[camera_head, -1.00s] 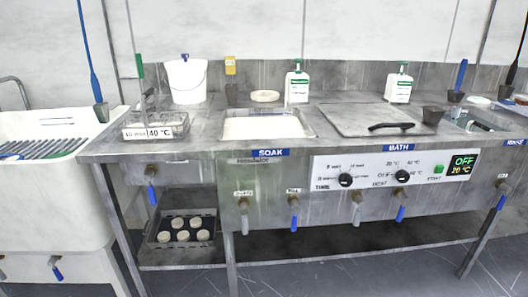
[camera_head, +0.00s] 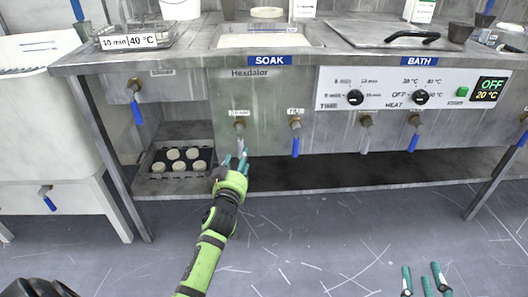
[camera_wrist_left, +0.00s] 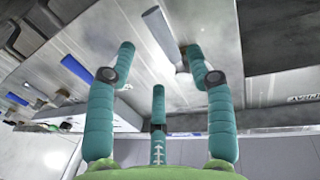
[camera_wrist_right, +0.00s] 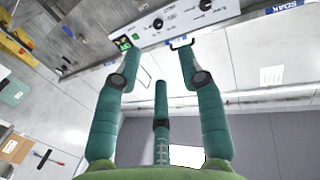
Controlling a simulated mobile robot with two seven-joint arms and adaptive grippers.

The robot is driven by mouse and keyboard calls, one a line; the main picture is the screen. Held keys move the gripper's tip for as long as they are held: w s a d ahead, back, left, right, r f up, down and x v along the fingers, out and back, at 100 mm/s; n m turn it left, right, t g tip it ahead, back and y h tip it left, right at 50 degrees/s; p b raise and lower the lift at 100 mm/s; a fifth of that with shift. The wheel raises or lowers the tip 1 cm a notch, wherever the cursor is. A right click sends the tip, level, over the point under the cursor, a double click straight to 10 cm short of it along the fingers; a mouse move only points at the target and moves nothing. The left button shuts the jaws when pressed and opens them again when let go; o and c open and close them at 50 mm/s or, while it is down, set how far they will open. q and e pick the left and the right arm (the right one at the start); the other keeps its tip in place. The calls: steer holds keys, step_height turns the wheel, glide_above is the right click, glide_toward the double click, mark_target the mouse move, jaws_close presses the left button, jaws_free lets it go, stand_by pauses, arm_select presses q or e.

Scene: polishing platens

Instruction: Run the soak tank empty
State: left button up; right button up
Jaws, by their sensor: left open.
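The right valve's blue lever (camera_head: 295,146) also hangs down. My left gripper (camera_head: 235,163) is open just below the grey lever. In the left wrist view a grey lever (camera_wrist_left: 160,38) shows beyond the spread fingers (camera_wrist_left: 162,62); contact cannot be told. My right gripper (camera_head: 424,278) is open and empty, low at the right.
A lower shelf (camera_head: 330,176) runs under the bench and holds a crate (camera_head: 180,178) of pale round pieces at left. The bath control panel (camera_head: 410,100) reads OFF and 20 °C. Other levers hang along the bench front. The floor before it is clear.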

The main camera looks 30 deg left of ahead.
mark_target(242, 150)
arm_select(q)
steer(key=b+x, duration=0.2)
steer(key=x, duration=0.4)
steer(key=shift+a+f, duration=0.15)
steer(key=shift+w, duration=0.3)
arm_select(e)
steer(key=s+a+r+n+t+y, duration=0.1)
steer(key=s+r+t+y, duration=0.1)
steer(key=r, duration=0.3)
steer(key=s+a+r+n+t+y, duration=0.1)
steer(key=s+r+t+y, duration=0.1)
steer(key=r, duration=0.4)
steer(key=shift+s+a+r+t+y, duration=0.25)
steer(key=shift+t+y, duration=0.25)
steer(key=shift+t, duration=0.5)
steer(key=shift+w, duration=0.1)
arm_select(q)
jaws_close()
